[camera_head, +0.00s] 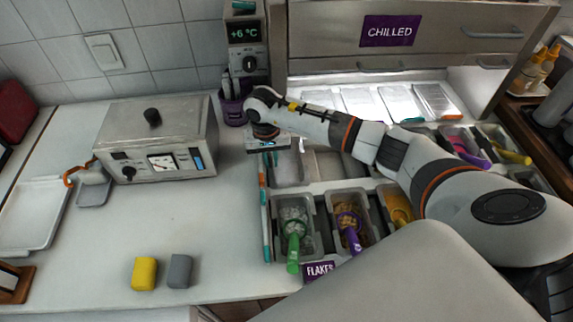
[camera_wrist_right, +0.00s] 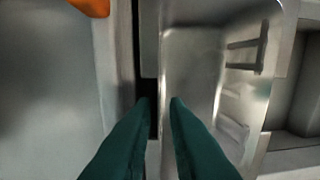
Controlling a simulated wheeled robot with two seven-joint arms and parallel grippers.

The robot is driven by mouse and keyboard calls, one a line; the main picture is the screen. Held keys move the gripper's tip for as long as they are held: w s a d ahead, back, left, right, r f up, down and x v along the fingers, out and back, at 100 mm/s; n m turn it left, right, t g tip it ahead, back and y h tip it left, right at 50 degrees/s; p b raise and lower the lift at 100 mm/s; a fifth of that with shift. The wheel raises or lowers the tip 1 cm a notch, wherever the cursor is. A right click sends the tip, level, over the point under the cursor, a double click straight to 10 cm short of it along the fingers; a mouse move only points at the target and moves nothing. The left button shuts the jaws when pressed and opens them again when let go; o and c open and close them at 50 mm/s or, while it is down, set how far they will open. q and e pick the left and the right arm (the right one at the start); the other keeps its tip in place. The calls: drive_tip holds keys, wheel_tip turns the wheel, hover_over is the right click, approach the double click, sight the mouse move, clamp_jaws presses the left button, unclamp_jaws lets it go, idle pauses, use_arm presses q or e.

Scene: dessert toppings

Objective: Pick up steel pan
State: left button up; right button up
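The steel pan (camera_head: 288,173) sits in a slot of the topping counter, below my right wrist in the head view. In the right wrist view the empty pan (camera_wrist_right: 192,75) fills the middle, with a shiny sloping right wall. My right gripper (camera_wrist_right: 162,103) points down at the pan's left rim, its dark green fingers a little apart. The rim shows between the fingertips, with a narrow dark gap by the left finger; I cannot tell whether either finger touches it. My left gripper is not in view.
Bins with a green scoop (camera_head: 293,250) and a purple scoop (camera_head: 351,240) stand in front of the pan. A metal appliance (camera_head: 158,140) stands at the left.

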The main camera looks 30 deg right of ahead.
drive_tip(key=shift+f, duration=0.3)
clamp_jaws()
drive_tip(key=shift+r, duration=0.1)
idle(1.4)
